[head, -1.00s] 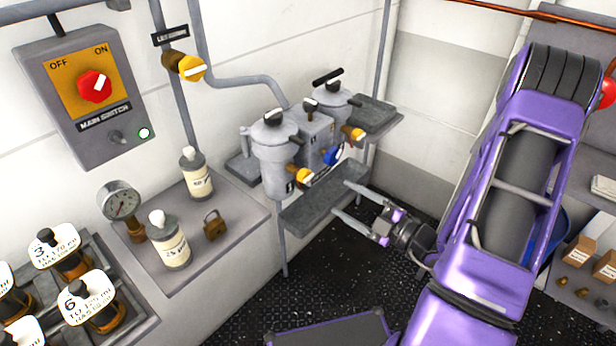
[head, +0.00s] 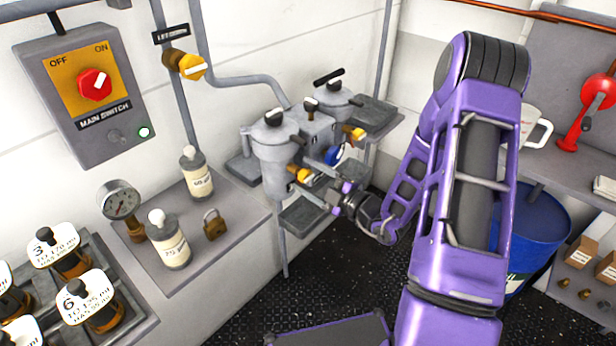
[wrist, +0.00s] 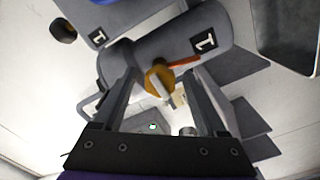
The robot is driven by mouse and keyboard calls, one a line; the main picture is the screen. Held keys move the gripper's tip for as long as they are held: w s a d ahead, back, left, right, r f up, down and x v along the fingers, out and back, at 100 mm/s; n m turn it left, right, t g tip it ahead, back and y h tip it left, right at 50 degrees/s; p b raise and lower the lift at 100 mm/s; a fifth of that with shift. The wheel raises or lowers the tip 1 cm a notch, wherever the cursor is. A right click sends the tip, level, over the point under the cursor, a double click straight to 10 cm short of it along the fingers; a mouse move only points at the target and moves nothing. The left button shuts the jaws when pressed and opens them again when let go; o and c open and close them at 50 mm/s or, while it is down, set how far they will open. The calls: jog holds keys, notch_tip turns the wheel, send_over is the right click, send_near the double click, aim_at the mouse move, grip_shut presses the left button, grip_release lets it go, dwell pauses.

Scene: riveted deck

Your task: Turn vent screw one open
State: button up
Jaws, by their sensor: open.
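The filter housing marked 1 (head: 273,160) is a grey canister on the wall, with a black knob (head: 273,118) on its lid. A yellow knob (head: 298,174) sits low on its right side. The wrist view shows this yellow knob (wrist: 157,78) with a pale raised grip, beside a label reading 1. I cannot tell which knob is vent screw one. My gripper (head: 305,174) is open, its fingers on either side of the yellow knob. In the wrist view my gripper (wrist: 162,84) frames the knob; contact is not clear.
A second housing (head: 336,108) with another yellow knob (head: 356,133) and a blue knob (head: 332,156) are close by. A grey tray (head: 303,217) hangs below. A shelf (head: 228,232) with bottles and a padlock is at left; a blue drum (head: 535,235) is at right.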

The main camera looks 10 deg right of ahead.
grip_shut()
jog(key=shift+n, duration=0.3)
jog(key=n+p, duration=0.1)
jog(key=n, duration=0.2)
jog(key=shift+n, duration=0.4)
jog(key=n, duration=0.4)
jog(key=shift+p, duration=0.35)
jog(key=n, duration=0.5)
jog(key=shift+n+b, duration=0.6)
jog(key=shift+n, duration=1.7)
